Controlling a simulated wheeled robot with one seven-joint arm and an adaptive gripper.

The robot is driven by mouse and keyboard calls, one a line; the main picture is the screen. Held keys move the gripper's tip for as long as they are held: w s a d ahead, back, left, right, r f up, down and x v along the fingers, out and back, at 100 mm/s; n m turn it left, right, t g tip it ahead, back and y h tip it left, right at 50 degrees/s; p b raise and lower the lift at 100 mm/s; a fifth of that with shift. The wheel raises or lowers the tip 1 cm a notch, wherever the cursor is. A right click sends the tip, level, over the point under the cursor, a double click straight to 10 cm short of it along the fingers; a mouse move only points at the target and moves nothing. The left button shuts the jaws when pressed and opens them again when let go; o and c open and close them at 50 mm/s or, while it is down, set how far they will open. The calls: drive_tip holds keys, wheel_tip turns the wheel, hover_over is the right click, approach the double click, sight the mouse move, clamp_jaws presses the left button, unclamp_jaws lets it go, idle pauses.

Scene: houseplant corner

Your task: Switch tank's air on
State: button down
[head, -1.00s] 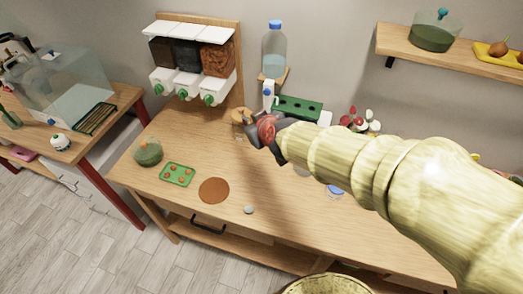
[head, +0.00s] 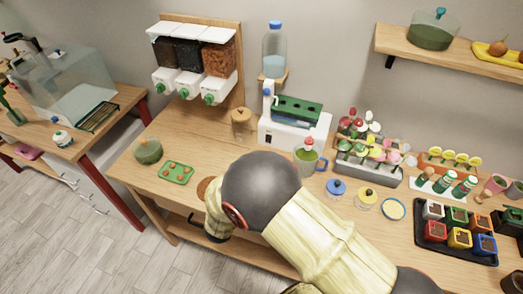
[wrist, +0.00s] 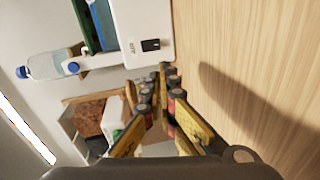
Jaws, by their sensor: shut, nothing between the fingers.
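A white unit (head: 292,134) with a green-topped, bluish tank section stands at the back of the bench. In the wrist view its white front (wrist: 140,18) carries small lettering, which looks like "AIR", and a black switch (wrist: 151,45). I cannot tell the switch's position. My gripper (wrist: 166,72) is shut and empty, its fingertips pointing toward the unit just below the switch in the picture. I cannot tell whether they touch it.
A water bottle (head: 274,50) stands above the unit. Dispensers (head: 195,60) hang behind. A glass tank (head: 70,80) stands on the left table.

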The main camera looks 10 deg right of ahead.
drive_tip(key=shift+s+d+f+n+h, duration=0.25)
drive_tip(key=shift+s+f+n+h, duration=0.2)
drive_tip(key=shift+s, duration=0.35)
drive_tip(key=shift+w, duration=0.1)
drive_tip(key=b+x, duration=0.4)
drive_tip(key=x, duration=0.9)
drive_tip(key=shift+w+d, duration=0.3)
drive_tip(key=shift+w, duration=0.05)
drive_tip(key=shift+f+b, duration=0.1)
drive_tip(key=shift+b, duration=0.25)
